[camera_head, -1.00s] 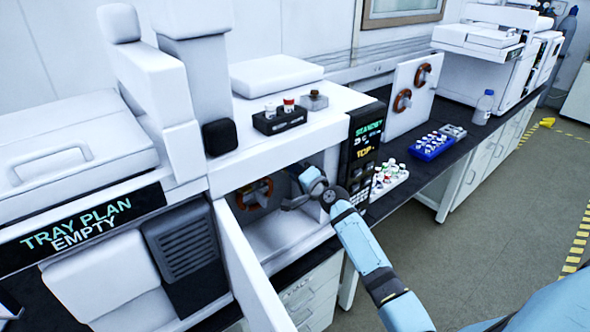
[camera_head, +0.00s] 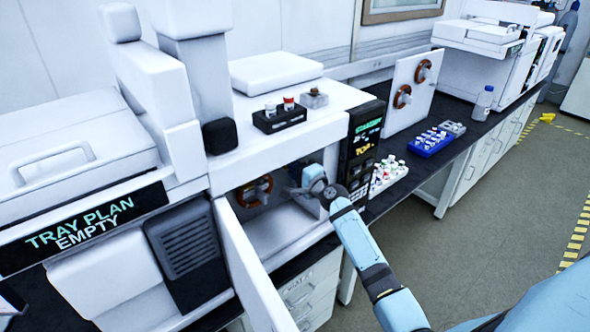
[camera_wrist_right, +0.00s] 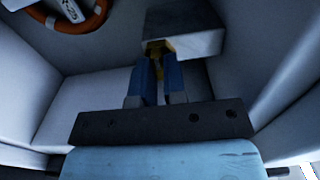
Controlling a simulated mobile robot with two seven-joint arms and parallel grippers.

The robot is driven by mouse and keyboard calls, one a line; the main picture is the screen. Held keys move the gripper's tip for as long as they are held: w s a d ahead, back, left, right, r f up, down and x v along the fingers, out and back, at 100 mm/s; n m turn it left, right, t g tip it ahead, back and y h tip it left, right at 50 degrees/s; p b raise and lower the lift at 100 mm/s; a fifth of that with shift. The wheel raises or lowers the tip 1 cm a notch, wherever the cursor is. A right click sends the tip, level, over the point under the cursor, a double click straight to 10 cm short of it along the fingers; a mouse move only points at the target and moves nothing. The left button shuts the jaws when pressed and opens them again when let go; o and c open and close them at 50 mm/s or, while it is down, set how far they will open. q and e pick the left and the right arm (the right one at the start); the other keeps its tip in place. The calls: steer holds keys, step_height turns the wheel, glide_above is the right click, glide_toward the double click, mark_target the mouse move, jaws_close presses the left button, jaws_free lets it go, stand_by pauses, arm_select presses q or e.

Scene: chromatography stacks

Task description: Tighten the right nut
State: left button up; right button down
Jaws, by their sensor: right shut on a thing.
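My right gripper (camera_head: 293,190) reaches into the open white compartment (camera_head: 275,235) in the head view; its tips are small and dim there. In the right wrist view its two blue fingers (camera_wrist_right: 158,68) are shut on a small brass-coloured nut (camera_wrist_right: 157,47). The nut sits at the underside of a grey metal block (camera_wrist_right: 188,32). The fingers hide most of it, and I cannot tell how far it is screwed in. My left gripper is in neither view.
An orange coil (camera_wrist_right: 88,22) hangs beside the block and also shows in the head view (camera_head: 254,192). The compartment's open door (camera_head: 246,262) stands left of my arm. The display panel (camera_head: 362,150) and a vial rack (camera_head: 388,175) are close on the right.

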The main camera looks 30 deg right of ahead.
steer(key=c, duration=1.2)
jaws_free()
steer(key=shift+s, duration=0.1)
steer(key=shift+s+d+b, duration=0.15)
steer(key=shift+s+b, duration=0.15)
steer(key=shift+s, duration=1.95)
steer(key=shift+s+d+b, duration=0.2)
steer(key=shift+s+b, duration=0.05)
steer(key=shift+s, duration=2.05)
steer(key=shift+s+d+b, duration=0.15)
steer(key=shift+s+b, duration=0.15)
steer(key=shift+s, duration=1.95)
